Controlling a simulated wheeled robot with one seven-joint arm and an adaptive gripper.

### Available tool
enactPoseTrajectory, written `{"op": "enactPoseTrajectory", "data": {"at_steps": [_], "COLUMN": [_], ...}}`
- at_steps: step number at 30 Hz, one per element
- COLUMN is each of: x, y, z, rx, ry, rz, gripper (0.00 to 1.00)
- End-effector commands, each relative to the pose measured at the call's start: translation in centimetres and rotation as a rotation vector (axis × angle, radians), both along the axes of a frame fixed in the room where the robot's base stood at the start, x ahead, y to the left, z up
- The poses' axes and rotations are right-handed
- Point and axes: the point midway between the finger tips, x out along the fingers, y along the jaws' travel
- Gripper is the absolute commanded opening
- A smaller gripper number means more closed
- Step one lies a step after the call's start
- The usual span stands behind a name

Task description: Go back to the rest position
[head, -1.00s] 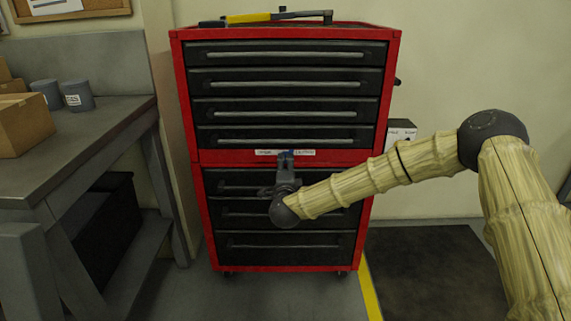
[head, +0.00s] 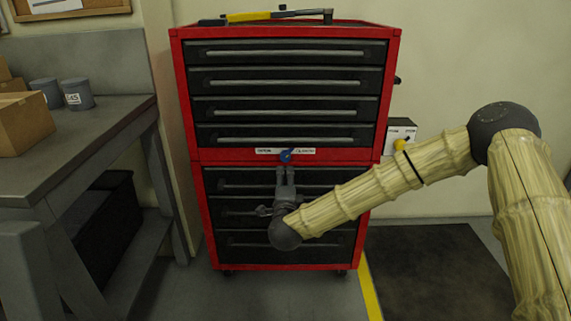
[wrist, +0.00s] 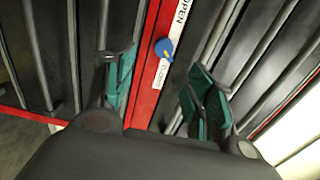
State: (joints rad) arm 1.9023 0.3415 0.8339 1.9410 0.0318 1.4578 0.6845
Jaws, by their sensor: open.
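My gripper (head: 286,172) is open and empty in front of the red tool cabinet (head: 194,140), just below a blue knob (head: 286,155) in the head view. The knob sits on a white label strip (head: 306,151) on the red band between the upper and lower drawers. In the wrist view my gripper's teal-padded fingers (wrist: 160,82) are spread apart, with the blue knob (wrist: 164,48) beyond them and clear of both. The label (wrist: 180,22) reads OPEN on one side of the knob; the other side's word is hard to read.
A grey workbench (head: 118,112) with a cardboard box (head: 25,124) and grey cups (head: 78,95) stands at the left. A yellow-handled tool (head: 250,17) lies on the cabinet. A small wall box (head: 401,131) with a yellow part is behind my arm. The floor mat (head: 435,270) at the right is clear.

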Motion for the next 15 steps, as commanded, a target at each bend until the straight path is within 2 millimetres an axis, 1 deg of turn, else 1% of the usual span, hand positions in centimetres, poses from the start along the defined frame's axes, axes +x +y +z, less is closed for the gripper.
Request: {"op": "enactPoseTrajectory", "data": {"at_steps": [2,5,6,8,9,10,11,12,14,15], "x": [-0.9,-2.9,-3.9,-5.8,-7.0,-8.0,-9.0,-10.4,-12.6,-14.1], "y": [0.4,0.9,1.0,1.2,1.2,1.1,1.0,0.8,0.4,0.0], "z": [-1.9,-5.8,-7.7,-10.7,-12.7,-14.2,-15.6,-17.4,-20.1,-21.8], "rx": [-0.037,-0.117,-0.159,-0.223,-0.266,-0.298,-0.329,-0.37,-0.431,-0.471], "ry": [0.031,0.096,0.128,0.18,0.215,0.24,0.266,0.301,0.352,0.387], "rz": [0.026,0.083,0.111,0.159,0.189,0.214,0.237,0.27,0.317,0.351], "gripper": [0.55,0.55,0.55,0.55,0.55,0.55,0.55,0.55,0.55,0.55]}}
